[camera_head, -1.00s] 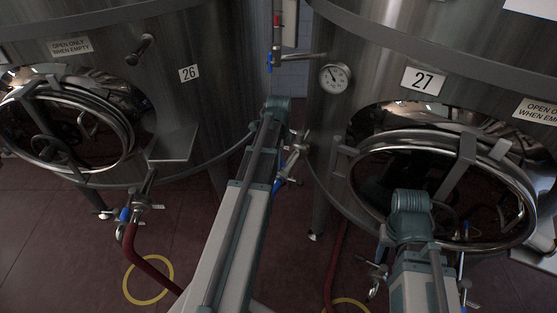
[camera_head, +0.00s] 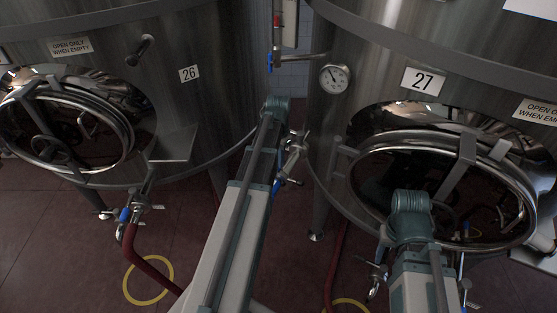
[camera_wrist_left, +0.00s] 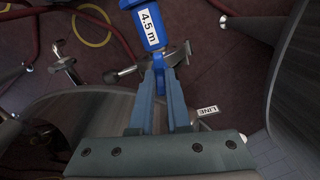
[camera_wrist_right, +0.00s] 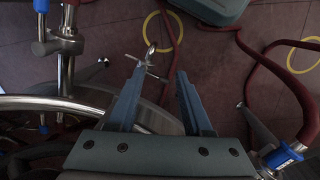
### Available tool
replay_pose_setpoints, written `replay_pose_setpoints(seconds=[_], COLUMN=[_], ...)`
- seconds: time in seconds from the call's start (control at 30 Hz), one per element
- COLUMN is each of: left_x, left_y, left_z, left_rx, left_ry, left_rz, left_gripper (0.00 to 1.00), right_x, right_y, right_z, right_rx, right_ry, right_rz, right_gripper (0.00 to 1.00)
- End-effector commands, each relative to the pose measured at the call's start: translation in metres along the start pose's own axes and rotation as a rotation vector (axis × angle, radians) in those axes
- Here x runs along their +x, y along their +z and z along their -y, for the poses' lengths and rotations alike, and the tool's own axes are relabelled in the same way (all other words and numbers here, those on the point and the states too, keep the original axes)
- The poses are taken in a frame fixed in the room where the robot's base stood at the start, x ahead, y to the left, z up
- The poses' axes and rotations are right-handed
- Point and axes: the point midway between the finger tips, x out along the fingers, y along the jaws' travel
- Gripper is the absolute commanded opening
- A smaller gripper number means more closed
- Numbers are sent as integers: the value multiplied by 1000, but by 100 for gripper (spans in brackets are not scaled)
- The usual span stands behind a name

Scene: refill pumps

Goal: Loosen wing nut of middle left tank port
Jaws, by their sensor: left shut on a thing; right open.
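The clamp sits just under a blue fitting (camera_wrist_left: 153,24) labelled "4.5 m". In the head view the port fitting (camera_head: 297,146) sticks out at the left side of tank 27 (camera_head: 345,40), beside my left wrist; the left fingers are hard to make out. In the right wrist view my right gripper (camera_wrist_right: 155,72) is open, with a metal wing-nut clamp (camera_wrist_right: 147,62) beyond and between its fingertips.
Tank 26 (camera_head: 205,50) stands at left with a round manway (camera_head: 65,125) and a valve with red hose (camera_head: 147,262). Tank 27 has a manway (camera_head: 450,190) and a gauge (camera_head: 335,77). Red hoses and yellow rings (camera_head: 148,280) lie on the dark red floor.

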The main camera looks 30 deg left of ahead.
Motion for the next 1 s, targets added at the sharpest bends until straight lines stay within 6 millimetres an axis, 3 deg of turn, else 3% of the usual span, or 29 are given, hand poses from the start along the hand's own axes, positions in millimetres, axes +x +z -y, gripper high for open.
replay_pose_setpoints(seconds=[1.0], left_x=[0], left_y=[1], left_z=[2], left_rx=[-967], left_ry=[7], left_rz=[-1], left_gripper=[0], right_x=[0], right_y=[0], right_z=[0], right_rx=[0], right_ry=[0], right_rz=[0], right_gripper=[50])
